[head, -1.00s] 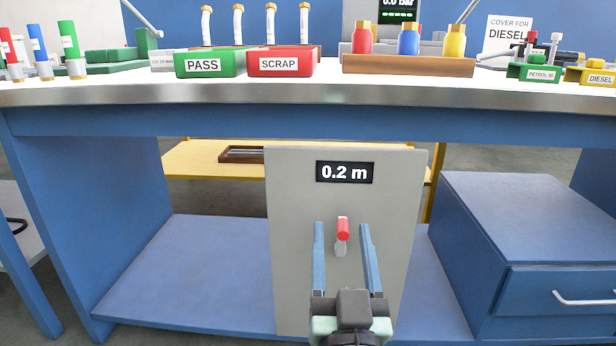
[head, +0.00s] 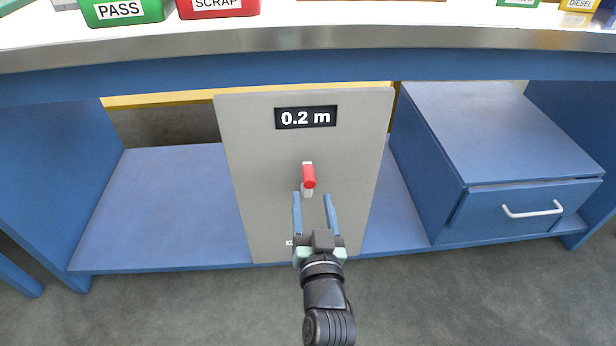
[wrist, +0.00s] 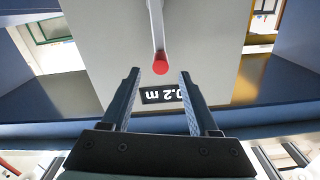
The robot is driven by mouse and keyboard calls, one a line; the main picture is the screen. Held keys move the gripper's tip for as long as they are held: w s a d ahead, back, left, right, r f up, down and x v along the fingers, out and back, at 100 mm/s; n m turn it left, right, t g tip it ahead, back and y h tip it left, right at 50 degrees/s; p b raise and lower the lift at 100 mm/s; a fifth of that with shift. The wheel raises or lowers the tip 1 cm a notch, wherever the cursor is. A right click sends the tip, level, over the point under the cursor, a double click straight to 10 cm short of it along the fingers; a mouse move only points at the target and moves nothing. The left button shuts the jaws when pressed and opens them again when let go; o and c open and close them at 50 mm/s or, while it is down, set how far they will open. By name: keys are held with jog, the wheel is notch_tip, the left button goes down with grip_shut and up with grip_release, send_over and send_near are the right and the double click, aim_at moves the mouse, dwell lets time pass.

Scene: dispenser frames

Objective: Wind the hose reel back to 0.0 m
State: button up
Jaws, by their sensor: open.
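The hose reel's grey panel (head: 255,170) stands upright under the bench. Its display (head: 306,117) reads 0.2 m; it shows upside down and partly hidden in the wrist view (wrist: 162,95). A crank with a red knob (head: 309,176) on a pale arm (head: 307,191) sticks out from the panel below the display. My gripper (head: 314,196) is open and empty, just below the red knob in the head view. In the wrist view the red knob (wrist: 160,64) lies just beyond and between my fingertips (wrist: 160,72), clear of both. The hose is not in view.
A blue drawer unit (head: 490,130) with a white handle (head: 533,210) stands right of the panel. The bench edge (head: 420,38) runs above it, with a green PASS bin (head: 120,10) and a red SCRAP bin (head: 216,8) on top. The floor in front is clear.

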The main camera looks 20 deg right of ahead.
aim_at(310, 186)
jog(key=b+x, duration=0.1)
jog(key=x, duration=0.6)
grip_shut()
dwell(0.3)
jog(key=shift+f, duration=0.1)
dwell(1.0)
